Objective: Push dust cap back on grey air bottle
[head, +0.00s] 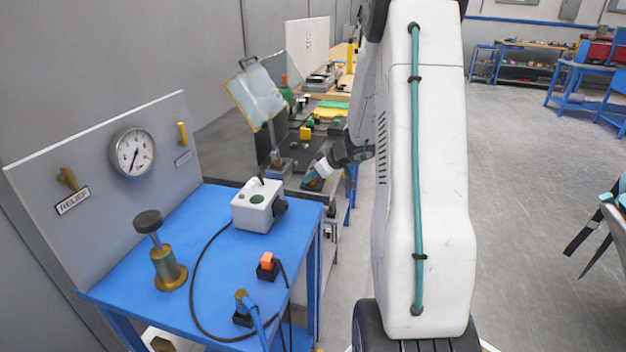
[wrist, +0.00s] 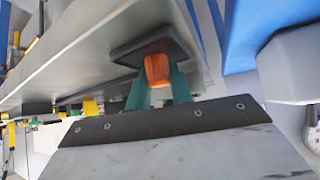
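My gripper (wrist: 159,82) has its two teal fingers apart, with an orange-brown block (wrist: 158,70) between their tips. I cannot tell whether the fingers touch it. The block stands against a dark square plate (wrist: 130,48) by a grey metal bench. In the head view my gripper (head: 312,179) is low at the near end of the grey bench, beyond the blue table; the orange piece there is tiny. I cannot make out a grey air bottle or a dust cap in either view.
A blue table (head: 210,265) at the left holds a white box (head: 256,208), a brass fitting with a black knob (head: 163,255), a small orange-topped switch (head: 267,266) and cables. A gauge panel (head: 105,190) stands behind it.

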